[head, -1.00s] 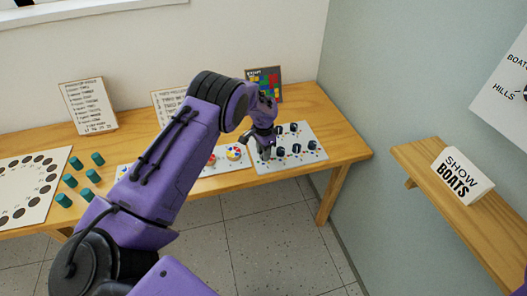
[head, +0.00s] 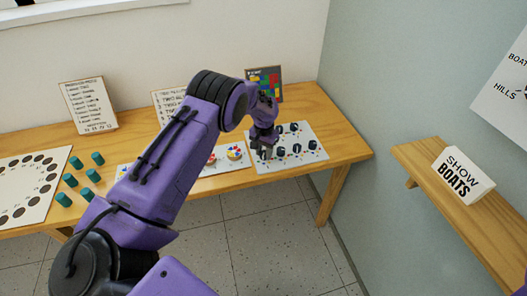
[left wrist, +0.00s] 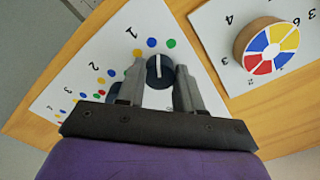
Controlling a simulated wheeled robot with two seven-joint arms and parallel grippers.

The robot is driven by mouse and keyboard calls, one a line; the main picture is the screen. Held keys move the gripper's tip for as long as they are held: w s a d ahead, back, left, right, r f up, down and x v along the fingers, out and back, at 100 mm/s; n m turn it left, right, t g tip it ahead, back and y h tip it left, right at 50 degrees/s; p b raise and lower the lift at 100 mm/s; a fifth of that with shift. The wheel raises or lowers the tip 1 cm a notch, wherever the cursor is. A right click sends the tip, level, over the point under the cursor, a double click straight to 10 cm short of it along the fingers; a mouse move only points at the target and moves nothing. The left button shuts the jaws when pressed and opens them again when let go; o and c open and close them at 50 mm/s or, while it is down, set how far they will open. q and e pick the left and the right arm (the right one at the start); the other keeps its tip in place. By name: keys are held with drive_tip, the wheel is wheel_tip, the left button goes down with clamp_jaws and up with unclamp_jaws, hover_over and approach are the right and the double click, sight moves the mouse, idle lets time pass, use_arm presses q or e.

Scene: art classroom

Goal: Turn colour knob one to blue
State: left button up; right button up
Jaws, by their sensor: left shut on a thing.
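The knob board (head: 262,166) is a white panel with several dark knobs, at the right end of the wooden table. In the left wrist view, knob one (left wrist: 159,72) is dark with a white pointer line and sits beside the printed "1". The blue dot (left wrist: 151,42), green dot (left wrist: 171,43) and yellow-orange dot (left wrist: 137,54) lie around it. Its line points up the picture, close to the blue dot and between blue and green. My left gripper (left wrist: 160,88) is shut on knob one, one finger on each side. It also shows over the board in the head view (head: 265,152). My right gripper is out of view.
A wheel panel with a coloured disc (left wrist: 268,46) is beside the board. A colour-grid card (head: 265,82) stands behind the gripper. Green pegs (head: 83,180) and a panel with holes (head: 22,190) are at the left. A wall shelf (head: 440,185) is at the right.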

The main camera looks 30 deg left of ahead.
sight(264, 153)
use_arm(q)
drive_tip(key=shift+d+n, duration=0.1)
drive_tip(key=shift+n, duration=0.9)
drive_tip(key=o, duration=1)
drive_tip(key=shift+o, duration=0.2)
drive_tip(key=shift+w+f, duration=0.1)
drive_tip(key=shift+w, duration=0.05)
wheel_tip(264, 153, up, 10)
drive_tip(key=b, duration=0.2)
drive_tip(key=shift+r, duration=0.25)
